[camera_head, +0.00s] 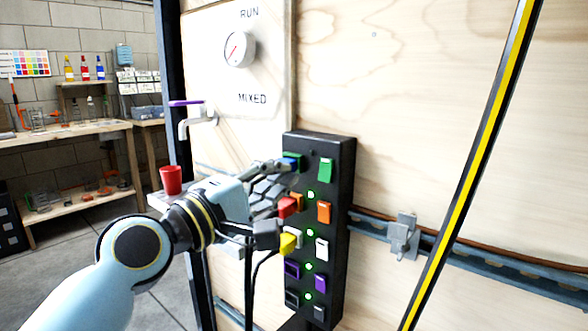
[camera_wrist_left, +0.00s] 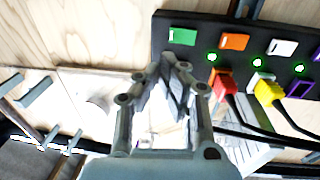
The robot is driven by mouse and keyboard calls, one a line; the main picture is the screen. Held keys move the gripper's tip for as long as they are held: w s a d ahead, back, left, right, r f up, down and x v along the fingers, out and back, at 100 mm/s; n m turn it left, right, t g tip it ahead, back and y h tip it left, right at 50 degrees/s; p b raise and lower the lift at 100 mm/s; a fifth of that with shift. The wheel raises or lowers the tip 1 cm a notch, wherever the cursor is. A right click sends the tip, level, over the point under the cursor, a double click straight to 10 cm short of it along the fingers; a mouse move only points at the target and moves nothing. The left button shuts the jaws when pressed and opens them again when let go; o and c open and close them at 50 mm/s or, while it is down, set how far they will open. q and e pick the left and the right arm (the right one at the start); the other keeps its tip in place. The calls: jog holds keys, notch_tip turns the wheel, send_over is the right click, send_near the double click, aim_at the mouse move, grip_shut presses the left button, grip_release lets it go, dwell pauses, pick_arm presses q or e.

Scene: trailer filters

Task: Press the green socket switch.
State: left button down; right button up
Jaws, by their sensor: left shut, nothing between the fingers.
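A black socket strip (camera_head: 345,165) stands upright on the wooden wall. The green switch (camera_head: 326,170) is at the top of its right column; it also shows in the wrist view (camera_wrist_left: 183,37). My left gripper (camera_head: 285,166) is shut and empty. My right gripper is out of view.
Below are orange (camera_head: 323,212), white (camera_head: 321,250) and purple (camera_head: 320,283) switches. A red plug (camera_head: 288,207) and a yellow plug (camera_head: 289,243) with black cables sit beside my gripper. A red cup (camera_head: 171,180) and a tap (camera_head: 196,120) are left. A striped post (camera_head: 465,175) stands right.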

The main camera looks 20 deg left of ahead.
pick_arm(q)
jog(key=s, duration=0.2)
jog(key=s+a, duration=0.1)
jog(key=shift+s+a+r, duration=0.1)
jog(key=shift+s+r, duration=0.15)
jog(key=shift+s, duration=0.05)
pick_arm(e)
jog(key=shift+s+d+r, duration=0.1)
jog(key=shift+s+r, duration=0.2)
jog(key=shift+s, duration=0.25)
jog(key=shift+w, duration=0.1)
